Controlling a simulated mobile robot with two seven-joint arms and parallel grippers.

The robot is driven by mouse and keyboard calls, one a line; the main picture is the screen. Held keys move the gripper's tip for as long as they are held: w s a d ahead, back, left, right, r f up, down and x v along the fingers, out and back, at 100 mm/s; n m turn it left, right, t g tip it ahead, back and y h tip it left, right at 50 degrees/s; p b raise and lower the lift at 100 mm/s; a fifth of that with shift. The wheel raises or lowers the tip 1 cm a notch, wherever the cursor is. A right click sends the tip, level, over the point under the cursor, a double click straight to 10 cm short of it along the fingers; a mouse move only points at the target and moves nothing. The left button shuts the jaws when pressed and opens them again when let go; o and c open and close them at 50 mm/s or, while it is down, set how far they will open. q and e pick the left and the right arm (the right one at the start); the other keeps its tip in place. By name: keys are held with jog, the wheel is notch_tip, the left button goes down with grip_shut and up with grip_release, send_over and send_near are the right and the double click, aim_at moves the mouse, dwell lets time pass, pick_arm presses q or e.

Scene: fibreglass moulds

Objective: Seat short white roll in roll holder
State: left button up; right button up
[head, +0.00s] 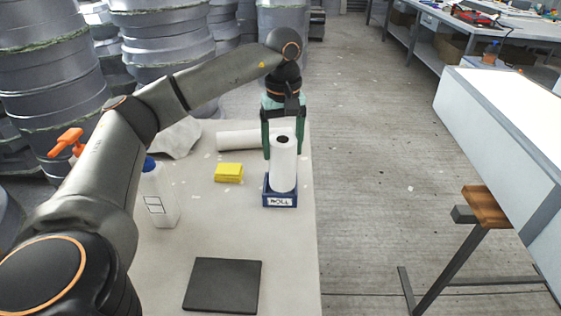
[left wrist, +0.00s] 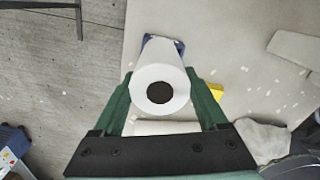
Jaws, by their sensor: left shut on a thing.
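The short white roll (head: 284,170) stands upright with a dark core hole at its top. My left gripper (head: 283,152) is shut on it, one green finger on each side, pointing down. The roll's lower end is at the blue roll holder (head: 280,201), a small open box with a "ROLL" label, and appears inside its rim. I cannot tell whether it rests on the bottom. In the left wrist view the roll's end (left wrist: 160,90) faces the camera between the fingers, with a bit of the holder (left wrist: 179,47) beyond. My right gripper is not in view.
On the table (head: 219,236) a longer white roll (head: 237,140) lies behind. A yellow block (head: 229,172), a white bottle with blue cap (head: 158,195) and a black flat pad (head: 223,285) are left of the holder. The table's right edge is close to the holder.

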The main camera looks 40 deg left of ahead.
pick_arm(q)
jog(key=shift+w+a+f, duration=0.3)
jog(key=shift+a+f, duration=0.15)
jog(key=shift+f, duration=0.2)
jog(key=shift+w+a+f, duration=0.3)
jog(key=shift+a+f, duration=0.1)
jog(key=shift+f, duration=0.2)
jog(key=shift+a+f+b, duration=0.1)
jog(key=shift+f+b, duration=0.3)
jog(key=shift+f, duration=1.2)
jog(key=shift+f, duration=0.15)
jog(key=o, duration=1.5)
notch_tip(320, 180, up, 12)
jog(key=shift+r+p, duration=0.2)
jog(key=shift+p, duration=0.9)
jog(key=shift+f, duration=0.1)
